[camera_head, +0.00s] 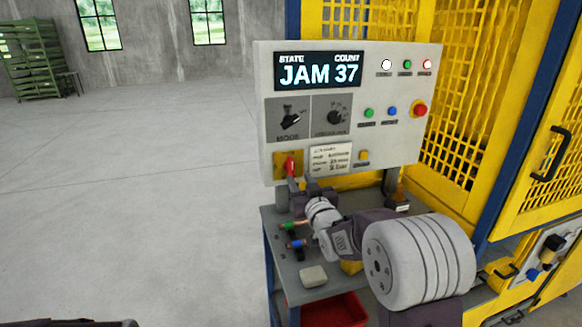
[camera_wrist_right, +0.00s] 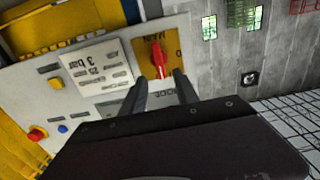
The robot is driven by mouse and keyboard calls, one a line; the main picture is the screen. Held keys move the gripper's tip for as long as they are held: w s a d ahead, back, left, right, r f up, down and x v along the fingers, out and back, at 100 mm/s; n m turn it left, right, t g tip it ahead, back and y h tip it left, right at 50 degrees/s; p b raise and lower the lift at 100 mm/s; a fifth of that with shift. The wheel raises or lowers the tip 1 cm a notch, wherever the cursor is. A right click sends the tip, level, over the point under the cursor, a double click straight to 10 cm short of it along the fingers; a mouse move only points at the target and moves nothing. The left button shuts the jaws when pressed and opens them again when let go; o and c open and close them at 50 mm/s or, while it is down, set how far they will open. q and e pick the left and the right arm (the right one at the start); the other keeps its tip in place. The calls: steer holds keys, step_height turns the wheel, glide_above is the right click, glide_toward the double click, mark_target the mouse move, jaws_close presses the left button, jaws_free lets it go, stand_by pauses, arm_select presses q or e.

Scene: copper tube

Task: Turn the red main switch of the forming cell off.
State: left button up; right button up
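The red main switch (camera_head: 291,166) sits on a yellow plate at the lower left of the grey control panel (camera_head: 385,160). Its handle stands roughly upright in the head view. In the right wrist view the red switch (camera_wrist_right: 159,58) is on its yellow plate, just beyond my fingertips and between their lines. My right gripper (camera_head: 302,184) is in front of the plate; its fingers (camera_wrist_right: 159,82) are apart with nothing between them. I cannot tell whether a finger touches the plate. My left gripper is not in view; only a dark edge shows at the bottom left.
The display (camera_head: 318,72) reads JAM 37. A red emergency button (camera_head: 419,109), small buttons and two black knobs are on the panel. Below is a grey bench (camera_head: 275,240) with small tubes and a pale block (camera_head: 313,277). A yellow cage stands right; the floor left is clear.

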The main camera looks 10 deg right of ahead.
mark_target(292, 170)
steer(key=w, duration=0.3)
steer(key=w+p, duration=0.1)
steer(key=w, duration=0.3)
steer(key=shift+w+a+f, duration=0.15)
steer(key=shift+w+f, duration=0.05)
steer(key=shift+w, duration=0.05)
steer(key=shift+w+r+p, duration=0.1)
steer(key=shift+w+p, duration=0.2)
jaws_close()
